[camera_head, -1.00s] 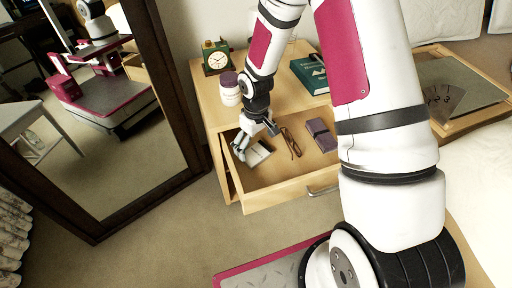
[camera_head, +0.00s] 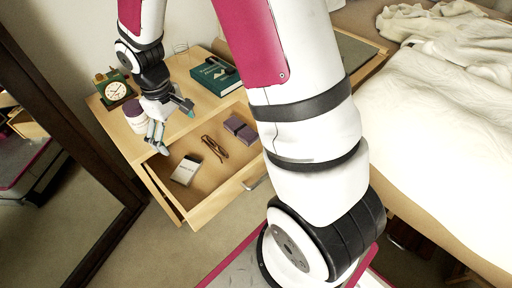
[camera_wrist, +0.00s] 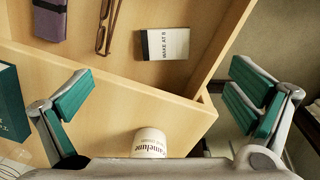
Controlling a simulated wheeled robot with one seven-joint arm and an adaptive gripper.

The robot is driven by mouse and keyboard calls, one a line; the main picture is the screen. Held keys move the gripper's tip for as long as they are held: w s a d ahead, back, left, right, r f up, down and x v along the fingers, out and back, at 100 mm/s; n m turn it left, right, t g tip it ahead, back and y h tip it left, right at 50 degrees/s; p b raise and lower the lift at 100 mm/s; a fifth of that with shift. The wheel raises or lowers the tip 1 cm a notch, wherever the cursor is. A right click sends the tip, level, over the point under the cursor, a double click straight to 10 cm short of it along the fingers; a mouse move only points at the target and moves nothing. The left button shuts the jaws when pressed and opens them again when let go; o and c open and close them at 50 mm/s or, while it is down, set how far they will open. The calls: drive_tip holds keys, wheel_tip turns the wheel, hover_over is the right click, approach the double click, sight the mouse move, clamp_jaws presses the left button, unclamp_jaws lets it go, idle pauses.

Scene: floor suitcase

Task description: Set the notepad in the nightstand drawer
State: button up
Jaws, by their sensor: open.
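The notepad (camera_head: 186,170), white with a dark band and printed "WAKE AT 8", lies flat inside the open nightstand drawer (camera_head: 222,201), towards its left end. It also shows in the wrist view (camera_wrist: 165,44). My gripper (camera_head: 172,120) is open and empty, raised above the left back of the drawer. In the wrist view its two teal-padded fingers (camera_wrist: 165,90) are spread wide, with nothing between them, and the notepad lies apart, below them.
Folded glasses (camera_head: 214,148) and a purple case (camera_head: 240,129) share the drawer. On the nightstand top stand a clock (camera_head: 115,91), a white jar (camera_head: 134,112) close to my gripper, and a green book (camera_head: 215,75). A mirror (camera_head: 45,190) stands left; a bed (camera_head: 450,130) lies right.

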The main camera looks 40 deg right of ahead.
drive_tip(key=s+d+r+m, duration=0.1)
drive_tip(key=s+r+m, duration=0.1)
drive_tip(key=s+r, duration=1.4)
drive_tip(key=s+r+m, duration=0.1)
drive_tip(key=s+r, duration=0.1)
drive_tip(key=s, duration=0.5)
drive_tip(key=s+a+r+m, duration=0.1)
drive_tip(key=s+r, duration=0.1)
drive_tip(key=s, duration=0.6)
drive_tip(key=shift+s+a+r+y, duration=0.25)
drive_tip(key=shift+s+a+y, duration=0.05)
wheel_tip(320, 180, up, 27)
drive_tip(key=t+p, duration=0.4)
drive_tip(key=p, duration=2.1)
drive_tip(key=shift+d, duration=0.3)
drive_tip(key=shift+w, duration=0.1)
